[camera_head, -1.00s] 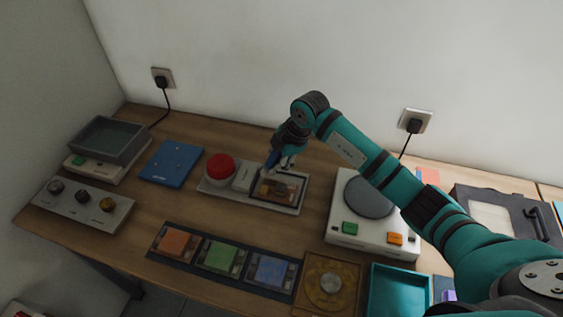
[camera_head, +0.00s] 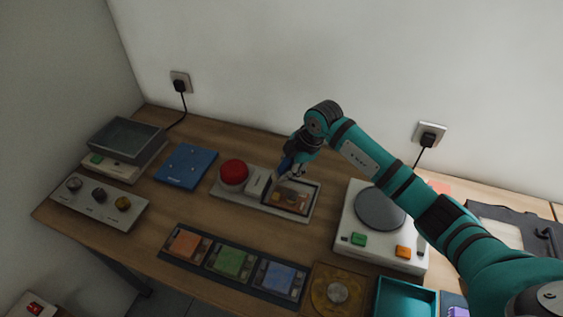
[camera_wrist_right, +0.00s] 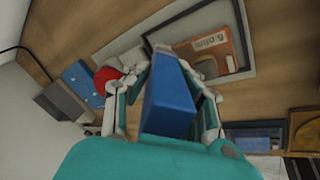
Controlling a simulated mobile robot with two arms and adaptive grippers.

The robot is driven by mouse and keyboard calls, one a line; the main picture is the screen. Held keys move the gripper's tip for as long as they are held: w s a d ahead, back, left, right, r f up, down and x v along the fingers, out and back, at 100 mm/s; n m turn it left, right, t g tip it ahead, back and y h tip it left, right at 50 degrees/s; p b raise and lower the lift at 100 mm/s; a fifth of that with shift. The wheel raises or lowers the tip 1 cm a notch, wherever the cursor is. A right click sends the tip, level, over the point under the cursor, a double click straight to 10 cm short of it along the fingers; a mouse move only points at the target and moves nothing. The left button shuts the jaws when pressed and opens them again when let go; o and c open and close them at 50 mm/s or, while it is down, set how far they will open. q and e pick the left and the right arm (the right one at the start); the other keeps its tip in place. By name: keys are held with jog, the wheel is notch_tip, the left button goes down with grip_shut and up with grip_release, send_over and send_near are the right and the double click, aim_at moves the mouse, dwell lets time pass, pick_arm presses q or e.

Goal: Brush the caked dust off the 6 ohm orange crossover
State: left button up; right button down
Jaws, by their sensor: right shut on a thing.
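The orange crossover (camera_head: 291,198) lies in the dark-framed recess at the right of a pale fixture (camera_head: 262,205). In the right wrist view the orange crossover (camera_wrist_right: 212,52) shows a light label that seems to read 6 ohm. It looks brownish in the head view; how much dust is on it I cannot tell. My right gripper (camera_head: 287,172) is shut on a blue-handled brush (camera_wrist_right: 170,105), whose grey tip points at the crossover's left edge. Whether the tip touches the board is unclear. My left gripper is not in view.
A red button (camera_head: 234,172) sits on the fixture's left. A strip with orange, green and blue boards (camera_head: 233,262) lies in front. A white device with a round grey plate (camera_head: 380,209) stands to the right, a teal tray (camera_head: 405,298) before it. A blue plate (camera_head: 186,165) lies left.

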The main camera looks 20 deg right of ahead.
jog(key=shift+s+d+r+p, duration=0.2)
jog(key=shift+s+d+p, duration=0.4)
jog(key=shift+d, duration=0.35)
jog(key=shift+s+d, duration=0.5)
jog(key=shift+d, duration=0.1)
jog(key=shift+r+p, duration=2.55)
jog(key=shift+r, duration=0.4)
jog(key=shift+r+p, duration=1.25)
jog(key=shift+r, duration=0.3)
